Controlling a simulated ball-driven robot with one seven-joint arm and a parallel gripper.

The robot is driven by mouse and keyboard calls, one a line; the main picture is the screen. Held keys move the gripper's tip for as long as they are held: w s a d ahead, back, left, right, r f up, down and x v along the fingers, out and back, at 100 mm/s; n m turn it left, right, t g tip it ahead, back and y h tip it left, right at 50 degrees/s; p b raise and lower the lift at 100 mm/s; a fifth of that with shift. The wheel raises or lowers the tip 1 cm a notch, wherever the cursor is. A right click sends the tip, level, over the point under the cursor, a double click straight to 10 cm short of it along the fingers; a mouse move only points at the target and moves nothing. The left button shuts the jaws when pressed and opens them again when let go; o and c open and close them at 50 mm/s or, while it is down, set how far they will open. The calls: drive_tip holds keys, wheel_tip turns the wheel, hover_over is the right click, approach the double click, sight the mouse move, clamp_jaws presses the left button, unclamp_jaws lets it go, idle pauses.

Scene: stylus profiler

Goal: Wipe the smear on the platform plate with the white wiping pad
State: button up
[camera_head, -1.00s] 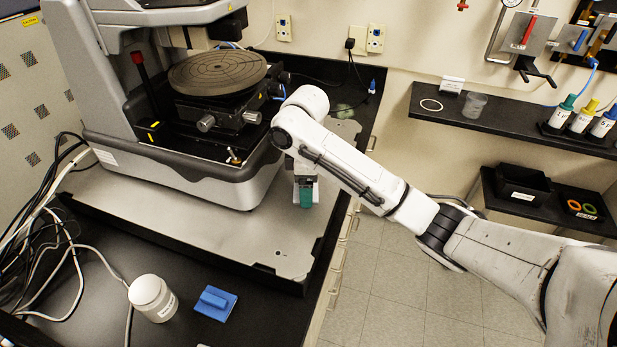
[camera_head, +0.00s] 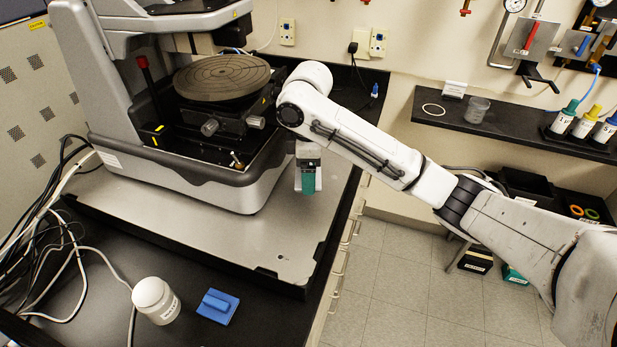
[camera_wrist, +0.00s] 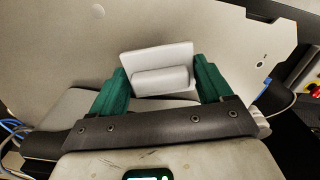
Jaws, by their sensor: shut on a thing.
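The white wiping pad (camera_wrist: 163,55) is a flat plate with a rounded grip bar. My gripper (camera_wrist: 160,72) is shut on it, with one green finger on each side of the bar. In the head view my gripper (camera_head: 308,178) hangs over the right part of the grey platform plate (camera_head: 200,226), and only slivers of the pad show around the fingers. The plate also fills the background of the wrist view (camera_wrist: 230,35). I cannot tell whether the pad touches the plate. No smear is visible now; my arm covers the plate's far right part.
The profiler's round stage (camera_head: 222,77) and its base (camera_head: 175,185) stand left of my gripper. A white jar (camera_head: 155,300) and a blue block (camera_head: 218,306) sit on the black bench in front. The plate's front part is clear. Cables lie at left.

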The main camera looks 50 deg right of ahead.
drive_tip(key=shift+r, duration=0.15)
drive_tip(key=shift+r, duration=1.45)
